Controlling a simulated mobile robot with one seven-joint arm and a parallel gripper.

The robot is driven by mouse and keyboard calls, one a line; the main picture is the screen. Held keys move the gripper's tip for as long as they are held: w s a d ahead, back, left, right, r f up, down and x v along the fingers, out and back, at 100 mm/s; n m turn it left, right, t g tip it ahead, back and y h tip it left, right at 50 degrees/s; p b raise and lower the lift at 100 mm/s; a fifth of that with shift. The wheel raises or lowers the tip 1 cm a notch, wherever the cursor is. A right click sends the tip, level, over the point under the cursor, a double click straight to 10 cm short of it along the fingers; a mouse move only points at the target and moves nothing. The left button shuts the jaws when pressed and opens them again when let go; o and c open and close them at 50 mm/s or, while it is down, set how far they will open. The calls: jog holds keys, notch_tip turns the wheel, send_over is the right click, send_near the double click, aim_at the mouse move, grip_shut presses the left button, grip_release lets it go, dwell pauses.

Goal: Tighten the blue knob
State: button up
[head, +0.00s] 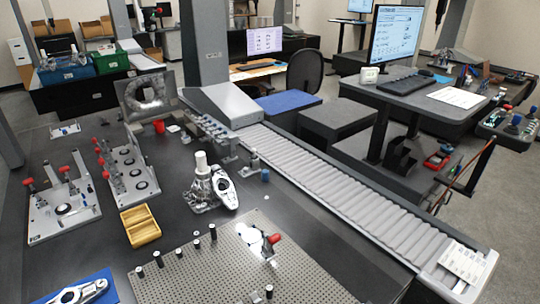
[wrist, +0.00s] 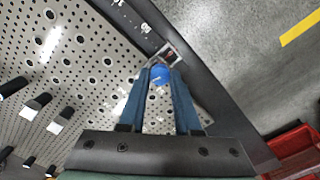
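The blue knob (wrist: 159,75) shows round in the wrist view, close to the edge of the perforated plate. My gripper (wrist: 161,78) has a fingertip on each side of it. The fingers are partly closed and the knob fills the space between the tips, with no clear gap seen. What the knob is mounted on is mostly hidden by the knob and fingers; a small metal piece (wrist: 172,55) shows just past it. I cannot make out my gripper or this knob in the head view.
The perforated plate (head: 185,285) carries several black-topped pegs and a red-handled clamp (head: 272,240). A yellow tray (head: 140,225), clamp fixtures (head: 65,208) and a grey ribbed cover (head: 330,185) stand beyond. In the wrist view, floor and a red bin (wrist: 295,142) lie right of the table edge.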

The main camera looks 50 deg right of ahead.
grip_shut()
jog(key=shift+r+m, duration=0.1)
jog(key=shift+m, duration=0.2)
jog(key=m+p, duration=0.2)
jog(key=shift+a+m, duration=0.1)
jog(key=shift+m, duration=0.3)
jog(key=m+p, duration=0.1)
jog(key=m, duration=0.3)
jog(key=shift+m, duration=0.3)
jog(key=m+p, duration=0.2)
jog(key=m, duration=0.8)
jog(key=shift+p, duration=0.35)
jog(key=o, duration=0.7)
grip_release()
